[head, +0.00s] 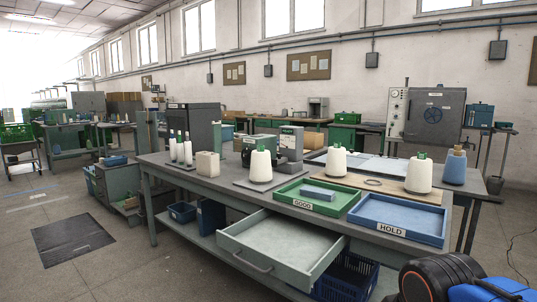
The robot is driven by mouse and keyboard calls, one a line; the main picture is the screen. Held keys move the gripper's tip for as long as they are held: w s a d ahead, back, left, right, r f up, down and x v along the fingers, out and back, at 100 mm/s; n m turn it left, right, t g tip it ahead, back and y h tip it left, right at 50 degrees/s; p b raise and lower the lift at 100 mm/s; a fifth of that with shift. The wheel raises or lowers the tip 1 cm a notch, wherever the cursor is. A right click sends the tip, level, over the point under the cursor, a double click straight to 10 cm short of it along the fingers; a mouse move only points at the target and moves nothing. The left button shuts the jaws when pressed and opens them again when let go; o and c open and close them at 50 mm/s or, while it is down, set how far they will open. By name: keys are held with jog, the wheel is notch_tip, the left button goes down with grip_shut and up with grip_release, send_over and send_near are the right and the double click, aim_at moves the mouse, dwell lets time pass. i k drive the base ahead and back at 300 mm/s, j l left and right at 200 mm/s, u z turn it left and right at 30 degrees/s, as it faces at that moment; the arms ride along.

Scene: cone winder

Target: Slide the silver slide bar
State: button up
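I cannot make out a silver slide bar for certain in the head view. A small grey-blue block (318,194) lies in the green tray marked GOOD (290,203), but I cannot tell whether it is the bar. A long workbench (190,180) fills the middle, with an open, empty-looking drawer (278,243) that has a grey handle (252,263). My gripper is not in view; only dark, orange and blue parts, likely of my arm, show at the lower right.
A blue tray marked HOLD (398,237) stands at the bench's right front. White yarn cones (336,162) and a blue cone (455,168) stand behind the trays. Blue crates (345,280) sit below. The floor at left is clear around a dark mat (72,240).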

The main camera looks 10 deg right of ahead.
aim_at(281, 159)
jog(key=i+u, duration=0.1)
jog(key=u, duration=0.3)
jog(key=j+u, duration=0.1)
jog(key=u, duration=0.3)
jog(key=i+u, duration=0.15)
jog(key=u, duration=0.3)
jog(key=i+l, duration=0.2)
jog(key=i, duration=0.35)
jog(key=i+l, duration=0.15)
jog(key=i, duration=0.4)
jog(key=i+l, duration=0.2)
jog(key=i, duration=0.3)
jog(key=i+j+z, duration=0.1)
jog(key=i+z, duration=0.2)
jog(key=i, duration=0.3)
jog(key=i+j+z, duration=0.2)
jog(key=i+z, duration=0.15)
jog(key=i, duration=0.2)
